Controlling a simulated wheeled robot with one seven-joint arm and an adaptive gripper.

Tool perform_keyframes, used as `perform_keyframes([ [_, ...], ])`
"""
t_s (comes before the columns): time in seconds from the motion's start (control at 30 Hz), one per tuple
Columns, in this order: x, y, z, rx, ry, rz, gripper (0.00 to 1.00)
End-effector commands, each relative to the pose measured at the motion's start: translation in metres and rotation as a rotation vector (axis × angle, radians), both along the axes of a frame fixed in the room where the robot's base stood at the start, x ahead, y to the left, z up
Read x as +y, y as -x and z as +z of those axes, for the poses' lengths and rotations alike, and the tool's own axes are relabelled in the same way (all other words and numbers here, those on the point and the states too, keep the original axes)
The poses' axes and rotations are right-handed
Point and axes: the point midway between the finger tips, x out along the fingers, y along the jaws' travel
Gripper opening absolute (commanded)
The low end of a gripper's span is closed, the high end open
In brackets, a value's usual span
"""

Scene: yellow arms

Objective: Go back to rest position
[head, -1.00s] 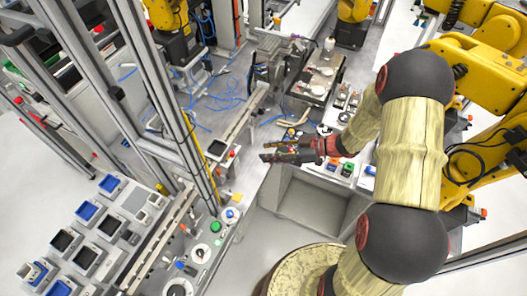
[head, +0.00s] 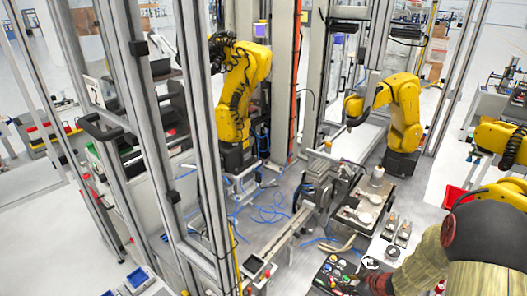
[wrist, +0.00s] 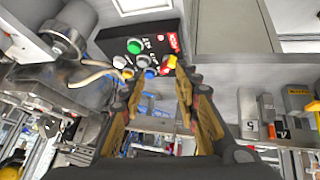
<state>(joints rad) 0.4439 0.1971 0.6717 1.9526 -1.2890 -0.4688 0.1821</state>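My gripper (wrist: 160,84) shows in the wrist view with its two fingers apart and nothing between them. A black button panel (wrist: 118,46) with green, blue, white, yellow and red parts lies just beyond the fingertips in that view. In the head view only part of my gripper (head: 376,285) shows at the bottom edge, right of the button panel (head: 322,279). My arm (head: 480,245) fills the lower right corner of the head view.
Yellow robot arms stand at the centre left (head: 238,92), at the right (head: 402,112) and at the right edge (head: 500,140). Metal frame posts (head: 140,105) rise on the left.

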Motion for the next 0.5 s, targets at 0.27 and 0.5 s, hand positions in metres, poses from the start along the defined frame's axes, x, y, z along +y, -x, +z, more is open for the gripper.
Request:
perform_keyframes([
  [0.27,-0.085,0.060,0.062,0.194,0.262,-0.469,0.31],
  [0.5,-0.044,0.158,0.128,0.373,0.212,-0.767,0.31],
])
